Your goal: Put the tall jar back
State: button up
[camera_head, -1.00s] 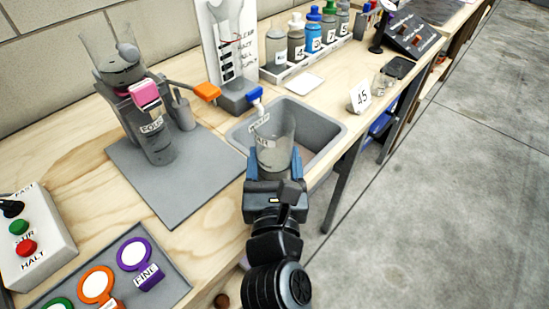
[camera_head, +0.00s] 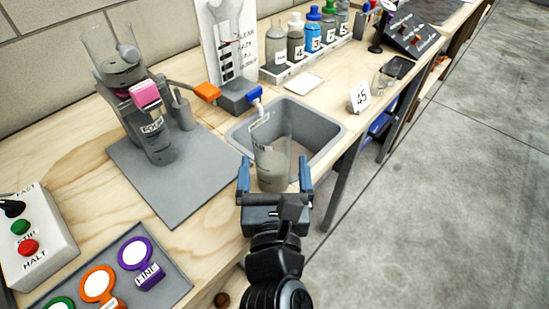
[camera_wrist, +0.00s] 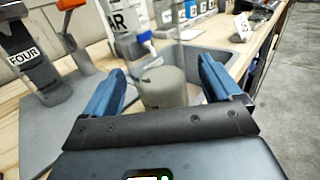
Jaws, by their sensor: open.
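The tall jar (camera_head: 272,165) is a clear cylinder with greyish contents in its lower part. It stands upright at the front edge of the sink, in front of the basin. In the wrist view the jar (camera_wrist: 163,88) shows between the fingers, a little beyond them. My gripper (camera_head: 276,178) is open, its blue fingers spread to either side of the jar's near side with gaps. The jar's base is partly hidden by my gripper in the head view.
A dispenser marked FOUR (camera_head: 150,125) stands on a grey mat (camera_head: 185,190) at left. Bottles in a rack (camera_head: 305,55) and a 45 card (camera_head: 360,96) stand farther back.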

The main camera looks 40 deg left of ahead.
jog(key=v, duration=0.9)
jog(key=shift+s+d, duration=0.2)
jog(key=shift+s, duration=0.05)
jog(key=shift+d, duration=0.1)
jog(key=s+d+f+n+t+h, duration=0.1)
jog(key=d+n+t+h, duration=0.3)
jog(key=d, duration=0.7)
jog(key=s+d+f+n+g+h, duration=0.15)
jog(key=d+n, duration=0.35)
jog(key=d, duration=0.5)
jog(key=s+d+r+n+g+h, duration=0.2)
jog(key=s+d+n+h, duration=0.3)
jog(key=s+d+n, duration=0.9)
jog(key=s+n, duration=0.2)
jog(key=n, duration=0.3)
jog(key=shift+d+h, duration=0.3)
jog(key=shift+h, duration=0.05)
jog(key=shift+s+a, duration=0.1)
